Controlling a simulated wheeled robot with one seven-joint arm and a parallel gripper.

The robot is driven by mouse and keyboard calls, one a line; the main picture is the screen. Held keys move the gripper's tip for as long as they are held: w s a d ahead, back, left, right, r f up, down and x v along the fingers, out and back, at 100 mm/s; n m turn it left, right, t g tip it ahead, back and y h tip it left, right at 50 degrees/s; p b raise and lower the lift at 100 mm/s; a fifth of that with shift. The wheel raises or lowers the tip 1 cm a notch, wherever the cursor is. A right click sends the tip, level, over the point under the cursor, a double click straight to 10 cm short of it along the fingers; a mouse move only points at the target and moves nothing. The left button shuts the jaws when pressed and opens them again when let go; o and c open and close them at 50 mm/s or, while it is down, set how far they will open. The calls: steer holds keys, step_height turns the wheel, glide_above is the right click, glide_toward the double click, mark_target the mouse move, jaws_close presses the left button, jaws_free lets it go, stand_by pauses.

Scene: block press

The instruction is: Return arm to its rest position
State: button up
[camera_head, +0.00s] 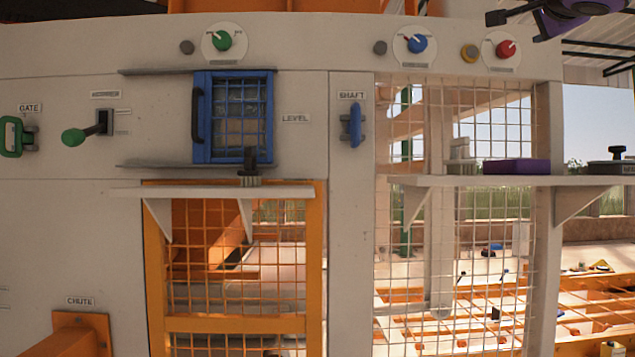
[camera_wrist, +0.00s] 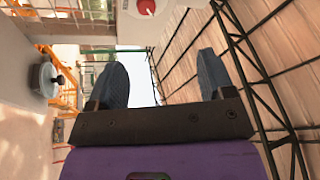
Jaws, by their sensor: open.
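My gripper (camera_wrist: 161,72) is open in the wrist view. Its two dark blue-grey fingers stand apart with nothing between them. A dark bracket and my purple wrist fill the bottom of that view. In the head view, part of my purple and black arm shows at the top right corner, high and in front of the panel's upper right. Most of the arm is outside that view.
The pale panel carries a blue barred door (camera_head: 237,116), a green gate handle (camera_head: 13,137), a blue shaft handle (camera_head: 355,125) and a red dial (camera_head: 505,48), also seen in the wrist view (camera_wrist: 146,6). A right shelf (camera_head: 470,181) bears a purple block (camera_head: 516,166).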

steer(key=s+a+f+n+g+y, duration=0.25)
steer(key=a+f+n, duration=0.2)
steer(key=f, duration=0.45)
steer(key=s+a+f+n+g+y, duration=0.2)
steer(key=s+a+f+n+y, duration=0.25)
steer(key=f, duration=0.55)
steer(key=s+a+f+n+g+y, duration=0.25)
steer(key=f+n, duration=0.25)
steer(key=f, duration=0.4)
steer(key=s+d+f+n+g+h, duration=0.1)
steer(key=s+f+g+h, duration=0.1)
steer(key=s+f+g, duration=0.2)
steer(key=s+d+f+n+g+h, duration=0.1)
steer(key=s+f+g, duration=0.3)
steer(key=s+f, duration=0.6)
step_height(320, 180, down, 8)
steer(key=shift+d+r+h, duration=0.25)
steer(key=shift+d+h, duration=0.15)
steer(key=shift+h, duration=0.35)
